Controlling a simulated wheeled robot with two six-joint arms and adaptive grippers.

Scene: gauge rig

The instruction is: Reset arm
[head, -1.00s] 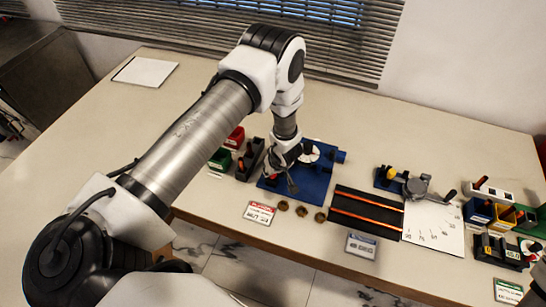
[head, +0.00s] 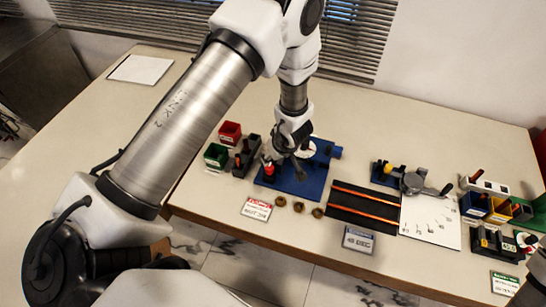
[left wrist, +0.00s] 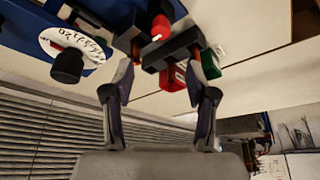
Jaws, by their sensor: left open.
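My left gripper (head: 291,153) is open and empty above the blue board (head: 306,188), at the end of my left arm, which crosses the picture from the left. The blue board carries a white dial with printed numbers (left wrist: 75,42) and a black knob (left wrist: 68,66). A red-topped part (head: 268,169) stands at the board's left edge; my gripper partly covers the board. My right gripper is out of view.
Red (head: 230,131) and green (head: 216,154) bins and a dark holder (head: 246,158) stand left of the board. Brown nuts (head: 298,207) lie in front. A black mat with orange strips (head: 362,209), an angle sheet (head: 430,222) and several holders lie right.

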